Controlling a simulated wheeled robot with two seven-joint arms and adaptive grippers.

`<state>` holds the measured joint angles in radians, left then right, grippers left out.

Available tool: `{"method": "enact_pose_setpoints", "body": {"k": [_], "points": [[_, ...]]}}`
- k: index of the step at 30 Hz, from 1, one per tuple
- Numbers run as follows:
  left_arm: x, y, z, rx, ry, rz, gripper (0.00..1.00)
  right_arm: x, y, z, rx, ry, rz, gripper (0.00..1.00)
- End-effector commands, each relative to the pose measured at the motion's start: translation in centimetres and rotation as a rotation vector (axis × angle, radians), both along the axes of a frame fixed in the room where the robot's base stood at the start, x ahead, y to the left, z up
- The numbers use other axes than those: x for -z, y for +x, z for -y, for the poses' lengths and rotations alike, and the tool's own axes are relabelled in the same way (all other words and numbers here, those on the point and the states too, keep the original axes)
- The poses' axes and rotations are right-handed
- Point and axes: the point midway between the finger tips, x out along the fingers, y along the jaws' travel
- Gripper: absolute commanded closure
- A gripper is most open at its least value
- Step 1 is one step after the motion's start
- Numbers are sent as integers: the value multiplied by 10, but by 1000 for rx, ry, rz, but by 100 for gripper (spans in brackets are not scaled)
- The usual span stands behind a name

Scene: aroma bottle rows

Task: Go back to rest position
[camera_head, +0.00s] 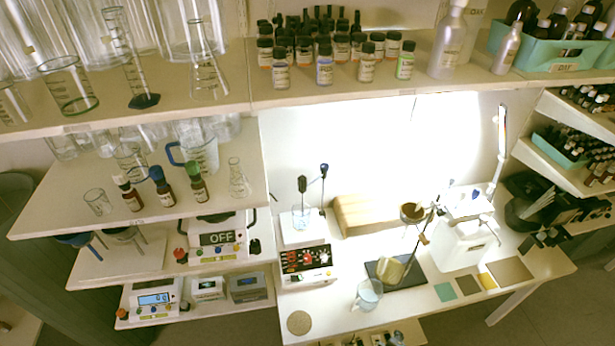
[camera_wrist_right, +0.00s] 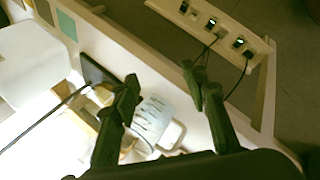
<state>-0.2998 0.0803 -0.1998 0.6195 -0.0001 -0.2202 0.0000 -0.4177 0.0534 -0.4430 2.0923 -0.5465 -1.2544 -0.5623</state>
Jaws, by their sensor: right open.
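My right gripper (camera_wrist_right: 163,84) shows only in the right wrist view. Its two dark fingers are apart, with nothing gripped between the tips. Beyond and below the fingers is a glass jug with a handle (camera_wrist_right: 150,122); it looks apart from them. The same jug (camera_head: 369,294) stands near the bench's front edge in the head view, with no gripper over it. My left gripper is in neither view.
A white bench (camera_head: 345,318) holds a stirrer with a red display (camera_head: 306,262), a wooden block (camera_head: 367,214) and a clamp stand. Shelves (camera_head: 160,110) with glassware and bottles rise at left and above. A power strip (camera_wrist_right: 222,28) lies beside the bench.

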Motion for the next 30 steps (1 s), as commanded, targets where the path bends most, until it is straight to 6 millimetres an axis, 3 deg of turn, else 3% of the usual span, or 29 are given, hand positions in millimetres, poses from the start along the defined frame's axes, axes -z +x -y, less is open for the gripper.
{"method": "enact_pose_setpoints", "body": {"k": [1, 6, 19, 30], "points": [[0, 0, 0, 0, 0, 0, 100, -3, -15, 17, 103, 73, -6, 59], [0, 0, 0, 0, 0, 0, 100, -12, -56, 51, 386, 279, -25, 59], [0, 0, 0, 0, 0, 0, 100, -46, -118, 80, 783, 566, -52, 59], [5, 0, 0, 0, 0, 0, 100, 32, -102, 76, 774, 558, -87, 59]]}}
